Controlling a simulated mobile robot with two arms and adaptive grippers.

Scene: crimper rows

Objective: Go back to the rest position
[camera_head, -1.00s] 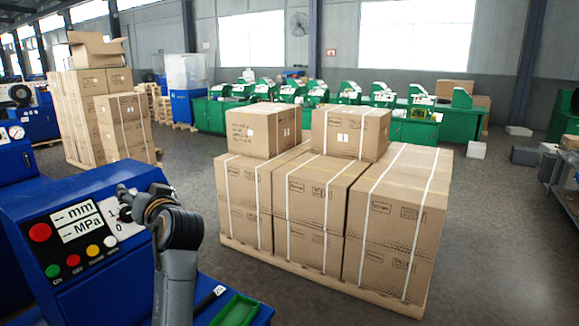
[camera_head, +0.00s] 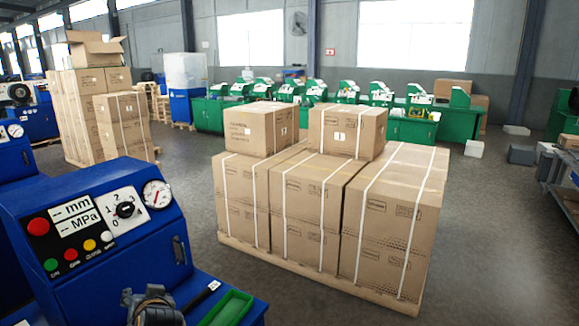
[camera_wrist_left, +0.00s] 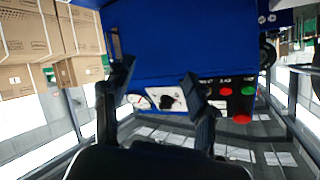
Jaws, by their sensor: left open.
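My left gripper (camera_head: 150,296) is low at the bottom left of the head view, in front of the blue crimper machine (camera_head: 110,235). In the left wrist view its two fingers (camera_wrist_left: 155,95) stand apart with nothing between them. The machine's control panel (camera_head: 90,226) shows a red button, several smaller coloured buttons, a rotary selector knob (camera_head: 125,210) and a round gauge (camera_head: 156,194). The gripper is apart from the knob, below the panel. In the left wrist view the panel (camera_wrist_left: 222,98) appears upside down beyond the fingers. My right gripper is not in view.
A green tray (camera_head: 227,308) and a black marker-like item (camera_head: 201,297) lie on the machine's blue ledge beside my left gripper. A pallet of strapped cartons (camera_head: 320,215) stands to the right. Green machines (camera_head: 400,120) line the back. Open floor (camera_head: 490,230) lies at the right.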

